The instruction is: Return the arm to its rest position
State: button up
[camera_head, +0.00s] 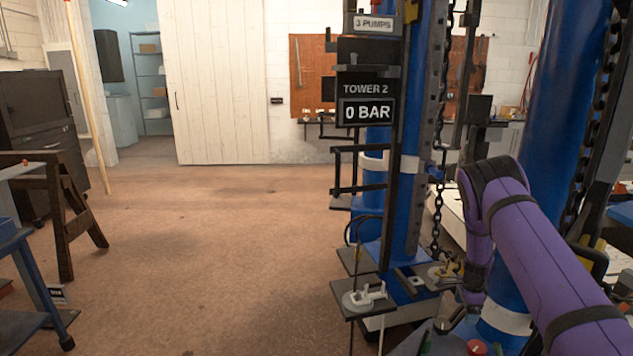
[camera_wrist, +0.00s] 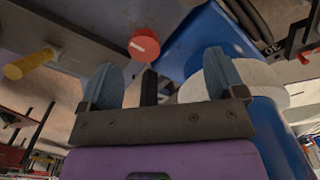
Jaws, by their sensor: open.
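My purple arm (camera_head: 555,255) reaches in from the lower right in the head view, bends at the elbow and drops down beside the blue tower. Its end is largely hidden there behind the tower's fittings. In the wrist view my gripper (camera_wrist: 161,85) is open, with two blue-grey fingers apart and nothing held between them. A red round knob (camera_wrist: 145,44) shows just beyond and between the fingertips. I cannot tell how far it is from them. A blue surface (camera_wrist: 205,45) and a white round part (camera_wrist: 255,82) lie close to the right finger.
A display (camera_head: 367,110) reading "TOWER 2, 0 BAR" hangs on the tower. A chain (camera_head: 437,190) hangs near my arm. A small shelf (camera_head: 362,300) with a white fitting juts out at the tower's foot. A yellow knob (camera_wrist: 28,65) shows left. Open floor (camera_head: 215,255) lies left.

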jog(key=s+a+r+n+t+y, duration=0.1)
jog(key=a+r+n, duration=0.15)
jog(key=r, duration=0.85)
jog(key=s+a+r+n, duration=0.1)
jog(key=a+r, duration=0.2)
jog(key=r, duration=0.8)
jog(key=s+a+r+n+t, duration=0.1)
jog(key=s+a+r+n, duration=0.3)
jog(key=r, duration=0.6)
jog(key=s+a+r+n, duration=0.1)
jog(key=s+a+r, duration=0.1)
jog(key=s+r, duration=0.6)
jog(key=s+a+r+n+t, duration=0.1)
jog(key=s+a+r+n, duration=0.15)
jog(key=s+r, duration=0.45)
jog(key=s+a+r+n+t, duration=0.1)
jog(key=s+a+r+n, duration=0.15)
jog(key=s+r, duration=0.4)
jog(key=s+a+f+n+t+h, duration=0.1)
jog(key=s+n, duration=0.4)
jog(key=s, duration=1.3)
jog(key=shift+a+f+n, duration=0.15)
jog(key=shift+n, duration=0.2)
